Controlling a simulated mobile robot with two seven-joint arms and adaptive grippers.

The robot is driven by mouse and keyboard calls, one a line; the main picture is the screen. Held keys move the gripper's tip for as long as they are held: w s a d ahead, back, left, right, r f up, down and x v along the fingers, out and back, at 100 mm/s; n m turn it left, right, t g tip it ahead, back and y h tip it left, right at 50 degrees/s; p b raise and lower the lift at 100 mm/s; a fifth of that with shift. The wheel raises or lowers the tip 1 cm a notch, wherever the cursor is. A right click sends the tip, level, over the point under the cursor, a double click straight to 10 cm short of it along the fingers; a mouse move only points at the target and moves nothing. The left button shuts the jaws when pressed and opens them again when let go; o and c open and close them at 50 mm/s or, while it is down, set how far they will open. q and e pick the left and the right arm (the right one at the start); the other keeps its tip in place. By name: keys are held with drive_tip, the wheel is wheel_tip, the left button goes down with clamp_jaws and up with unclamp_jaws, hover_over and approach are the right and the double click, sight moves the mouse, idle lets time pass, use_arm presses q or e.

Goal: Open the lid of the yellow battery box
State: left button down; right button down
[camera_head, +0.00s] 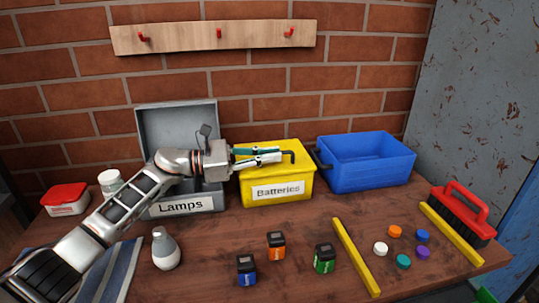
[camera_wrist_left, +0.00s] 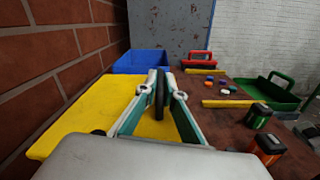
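The yellow battery box (camera_head: 301,187), labelled "Batteries", stands against the back of the table with its yellow lid (camera_head: 273,175) down. The lid also shows in the left wrist view (camera_wrist_left: 85,108). A black handle (camera_head: 291,156) sticks up from the lid; it shows between the fingers in the left wrist view (camera_wrist_left: 159,96). My left gripper (camera_head: 281,153) reaches over the lid from the left, fingers pointing right. Its fingertips (camera_wrist_left: 159,76) are close together with the handle between them and look shut on it. The box's inside is hidden. My right gripper is not in view.
A grey "Lamps" box (camera_head: 176,123) with raised lid stands left, behind my arm. A blue bin (camera_head: 366,168) stands right of the battery box. In front lie batteries (camera_head: 276,246), yellow bars (camera_head: 356,258), coloured discs (camera_head: 403,261) and a red brush (camera_head: 463,213).

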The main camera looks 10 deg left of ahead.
use_arm(q)
drive_tip(key=shift+w+a+r+n, duration=0.1)
drive_tip(key=shift+w+r+n, duration=0.1)
drive_tip(key=shift+r+n, duration=0.4)
drive_tip(key=w+r+n, duration=0.2)
drive_tip(key=r, duration=0.1)
drive_tip(key=r+n, duration=0.1)
drive_tip(key=shift+w+a+r+n+b, duration=0.15)
drive_tip(key=shift+w+a+n+b, duration=0.25)
drive_tip(key=shift+w+a+r+n, duration=0.15)
drive_tip(key=shift+w+r+n, duration=0.3)
drive_tip(key=shift+n, duration=0.15)
drive_tip(key=shift+w+a+r+n+b, duration=0.15)
drive_tip(key=shift+w+r+n+b, duration=0.25)
drive_tip(key=shift+r, duration=0.1)
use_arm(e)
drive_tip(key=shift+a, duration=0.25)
